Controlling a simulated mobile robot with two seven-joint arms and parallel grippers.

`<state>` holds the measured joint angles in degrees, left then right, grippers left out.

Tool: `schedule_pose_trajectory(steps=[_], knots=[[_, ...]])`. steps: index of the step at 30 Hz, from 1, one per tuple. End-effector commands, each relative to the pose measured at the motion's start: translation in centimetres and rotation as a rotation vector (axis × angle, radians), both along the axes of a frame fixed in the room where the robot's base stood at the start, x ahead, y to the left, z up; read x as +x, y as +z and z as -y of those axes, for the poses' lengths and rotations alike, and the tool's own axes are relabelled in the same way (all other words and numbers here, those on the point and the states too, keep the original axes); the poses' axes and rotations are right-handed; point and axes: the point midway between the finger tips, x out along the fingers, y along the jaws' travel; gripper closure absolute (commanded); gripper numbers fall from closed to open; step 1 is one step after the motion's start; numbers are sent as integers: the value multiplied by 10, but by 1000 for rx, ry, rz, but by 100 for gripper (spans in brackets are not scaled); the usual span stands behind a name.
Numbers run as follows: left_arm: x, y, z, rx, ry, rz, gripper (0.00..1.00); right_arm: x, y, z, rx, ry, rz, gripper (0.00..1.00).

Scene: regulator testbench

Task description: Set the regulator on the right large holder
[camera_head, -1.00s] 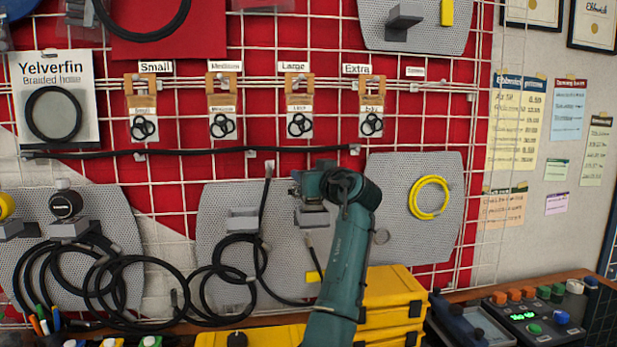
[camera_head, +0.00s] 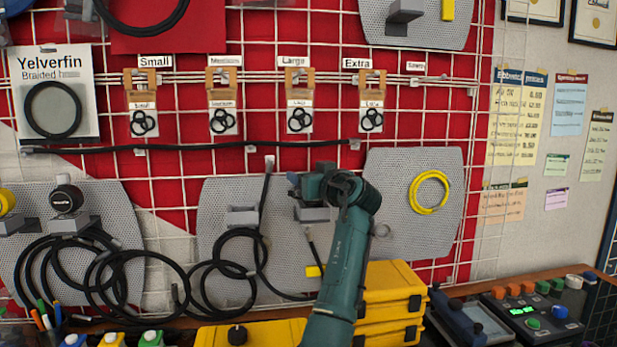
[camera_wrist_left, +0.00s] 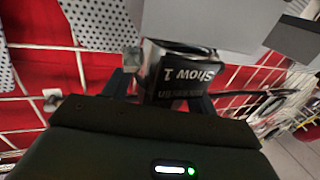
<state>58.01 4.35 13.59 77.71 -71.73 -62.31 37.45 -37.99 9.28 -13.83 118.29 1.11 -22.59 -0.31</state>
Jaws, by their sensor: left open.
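My left gripper (camera_head: 303,184) is at the right holder (camera_head: 316,213) on the middle grey perforated panel; my wrist hides much of this spot in the head view. In the left wrist view, a black piece with white lettering (camera_wrist_left: 182,75), seemingly the regulator, lies between the open fingers (camera_wrist_left: 163,90). A grey block (camera_wrist_left: 190,22) shows just beyond it. Whether the piece rests on the holder cannot be told. The panel's left holder (camera_head: 243,216) is empty. My right gripper is not in view.
A black round device (camera_head: 66,198) sits on a left-panel holder, with a yellow one at the left edge. A yellow hose coil (camera_head: 429,192) hangs to the right.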

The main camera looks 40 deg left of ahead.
Motion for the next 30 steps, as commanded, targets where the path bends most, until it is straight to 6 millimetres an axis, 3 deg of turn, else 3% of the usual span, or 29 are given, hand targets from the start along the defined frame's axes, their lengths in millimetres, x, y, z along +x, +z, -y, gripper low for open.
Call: schedule_pose_trajectory(steps=[5,12,21,30], knots=[[-3,1,9,0,-2,2,42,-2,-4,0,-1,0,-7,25],[-20,0,56,-1,-5,4,42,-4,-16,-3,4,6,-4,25],[-38,1,104,-1,-2,1,42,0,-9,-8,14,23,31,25],[-43,3,113,0,0,0,42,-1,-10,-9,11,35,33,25]])
